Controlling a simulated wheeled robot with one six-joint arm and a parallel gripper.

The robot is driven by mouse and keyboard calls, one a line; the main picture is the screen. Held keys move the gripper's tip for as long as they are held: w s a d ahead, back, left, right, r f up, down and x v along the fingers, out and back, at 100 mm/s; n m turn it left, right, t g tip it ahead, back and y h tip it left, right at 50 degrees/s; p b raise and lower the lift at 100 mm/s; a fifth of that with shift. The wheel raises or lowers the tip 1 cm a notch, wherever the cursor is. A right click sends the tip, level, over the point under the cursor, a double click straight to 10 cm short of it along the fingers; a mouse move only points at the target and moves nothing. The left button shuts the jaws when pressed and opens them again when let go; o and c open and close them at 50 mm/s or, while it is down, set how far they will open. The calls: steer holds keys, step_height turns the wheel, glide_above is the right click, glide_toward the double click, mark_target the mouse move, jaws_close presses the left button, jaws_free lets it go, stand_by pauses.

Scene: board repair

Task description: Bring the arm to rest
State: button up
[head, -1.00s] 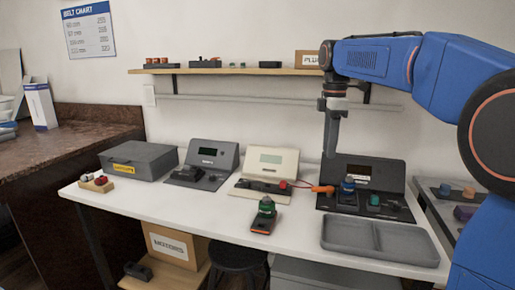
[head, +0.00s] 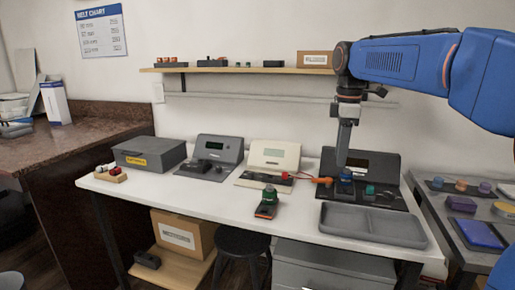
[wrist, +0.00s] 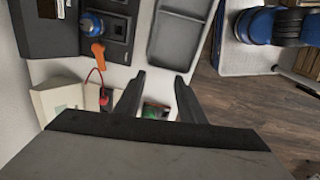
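My blue arm comes in from the right in the head view, with my gripper (head: 343,158) pointing down above the white bench, in front of the dark tester (head: 376,168). In the wrist view my gripper (wrist: 160,85) has its two dark fingers spread wide apart, with nothing between the tips. A device with a green part on top (head: 268,199) stands on the bench to the left of the gripper. It is partly hidden by the fingers in the wrist view. A blue-topped knob (head: 345,174) sits on the dark tester close below the gripper.
A grey divided tray (head: 372,224) lies at the bench front. A cream tester (head: 270,158), a grey tester (head: 214,151) and a grey case (head: 148,154) stand along the back. A shelf (head: 240,70) hangs behind. A side table (head: 470,230) at right holds several parts.

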steer(key=s+d+f+m+t, duration=0.1)
steer(key=s+f+m, duration=0.4)
steer(key=s, duration=0.5)
steer(key=s+d+f+m+t, duration=0.1)
steer(key=s+d+f+m, duration=0.1)
steer(key=s+f+m, duration=0.3)
steer(key=s+d+f+m+t, duration=0.2)
steer(key=s+f+m, duration=0.3)
steer(key=s+f, duration=0.6)
steer(key=s, duration=0.4)
steer(key=shift+s+f, duration=0.2)
steer(key=shift+f, duration=0.1)
